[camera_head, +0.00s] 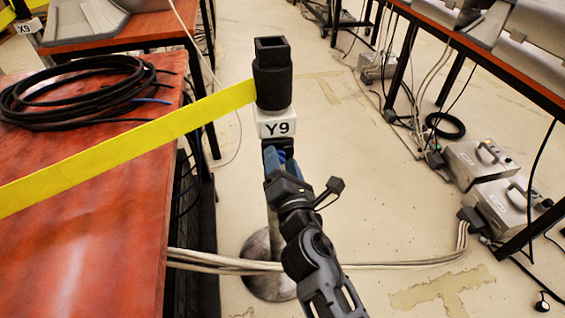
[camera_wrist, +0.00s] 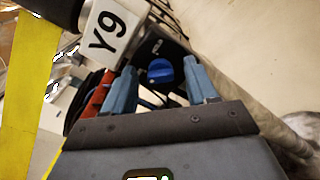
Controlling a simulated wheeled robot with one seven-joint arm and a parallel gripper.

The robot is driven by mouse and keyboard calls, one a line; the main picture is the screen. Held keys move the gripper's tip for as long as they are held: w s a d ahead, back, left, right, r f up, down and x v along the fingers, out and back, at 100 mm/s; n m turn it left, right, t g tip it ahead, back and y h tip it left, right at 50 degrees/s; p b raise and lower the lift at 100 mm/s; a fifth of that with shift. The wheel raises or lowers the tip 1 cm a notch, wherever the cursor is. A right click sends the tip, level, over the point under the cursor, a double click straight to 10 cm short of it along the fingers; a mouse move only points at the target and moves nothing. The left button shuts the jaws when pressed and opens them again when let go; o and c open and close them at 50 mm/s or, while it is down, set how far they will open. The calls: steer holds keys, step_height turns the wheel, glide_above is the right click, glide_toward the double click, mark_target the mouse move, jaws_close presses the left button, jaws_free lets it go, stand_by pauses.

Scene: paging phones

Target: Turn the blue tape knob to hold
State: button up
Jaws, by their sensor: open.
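The blue tape knob (camera_wrist: 160,71) shows in the wrist view on a dark box below the white Y9 label. Its raised grip bar runs roughly across the picture, and small markings on the box are too small to read. My gripper (camera_wrist: 162,82) is open, with one blue finger on each side of the knob in that view. The fingers look apart from the knob. In the head view my gripper (camera_head: 280,152) is just below the Y9 label (camera_head: 277,124) on the post, and it hides the knob there.
A yellow tape (camera_head: 130,150) stretches left from the black post head (camera_head: 272,75) over a red-brown table (camera_head: 85,230) with coiled black cable (camera_head: 75,92). The post's round base (camera_head: 268,270) stands on the floor. Grey boxes (camera_head: 480,160) and cables lie at right. Floor between is mostly open.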

steer(key=c, duration=1.1)
steer(key=shift+o, duration=0.2)
steer(key=shift+d+m, duration=0.1)
steer(key=shift+m, duration=0.2)
steer(key=m+b, duration=0.1)
steer(key=m, duration=0.2)
steer(key=shift+f+b, duration=0.15)
steer(key=shift+b, duration=0.2)
steer(key=m+b, duration=0.2)
steer(key=m, duration=0.4)
steer(key=shift+f, duration=0.15)
steer(key=m+b, duration=0.3)
steer(key=m, duration=0.2)
steer(key=shift+f, duration=0.1)
steer(key=shift+m+b, duration=1.1)
steer(key=shift+m, duration=0.5)
